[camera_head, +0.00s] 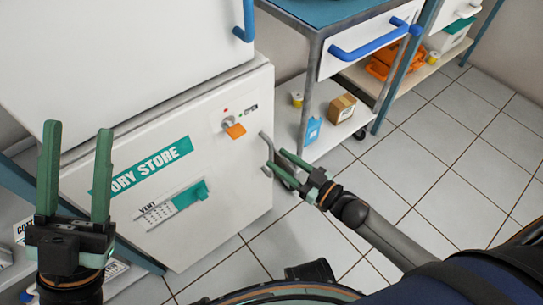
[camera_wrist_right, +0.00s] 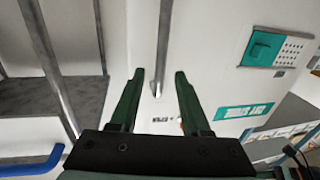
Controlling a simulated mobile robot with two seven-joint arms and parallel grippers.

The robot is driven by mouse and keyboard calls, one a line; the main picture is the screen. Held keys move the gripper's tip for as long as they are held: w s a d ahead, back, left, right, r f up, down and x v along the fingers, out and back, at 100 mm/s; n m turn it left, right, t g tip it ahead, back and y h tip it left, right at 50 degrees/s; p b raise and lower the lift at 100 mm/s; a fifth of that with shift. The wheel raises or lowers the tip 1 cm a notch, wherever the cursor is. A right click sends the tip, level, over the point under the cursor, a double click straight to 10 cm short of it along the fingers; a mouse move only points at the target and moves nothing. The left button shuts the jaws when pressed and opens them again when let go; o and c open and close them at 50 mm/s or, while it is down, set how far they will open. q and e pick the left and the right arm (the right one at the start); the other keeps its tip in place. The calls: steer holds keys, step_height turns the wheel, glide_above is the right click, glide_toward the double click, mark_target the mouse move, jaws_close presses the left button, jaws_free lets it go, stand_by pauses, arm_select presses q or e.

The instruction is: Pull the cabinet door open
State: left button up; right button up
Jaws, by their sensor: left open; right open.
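The white cabinet door (camera_head: 215,185), labelled DRY STORE, appears shut in the head view. Its grey bar handle (camera_head: 264,142) is at the door's right edge; it also shows in the right wrist view (camera_wrist_right: 163,40). In the right wrist view, the end of the bar lies between the fingertips (camera_wrist_right: 160,73), with gaps on both sides. My left gripper (camera_head: 78,132) is open and empty, pointing up in front of the cabinet's left side.
A cart with a blue-handled drawer (camera_head: 365,45) and a shelf with a cardboard box (camera_head: 342,108) stands to the right. The tiled floor (camera_head: 430,150) is clear at right.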

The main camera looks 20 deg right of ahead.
mark_target(271, 154)
steer(key=shift+b+x, duration=0.35)
steer(key=shift+x, duration=1.6)
steer(key=shift+c, duration=0.4)
jaws_close()
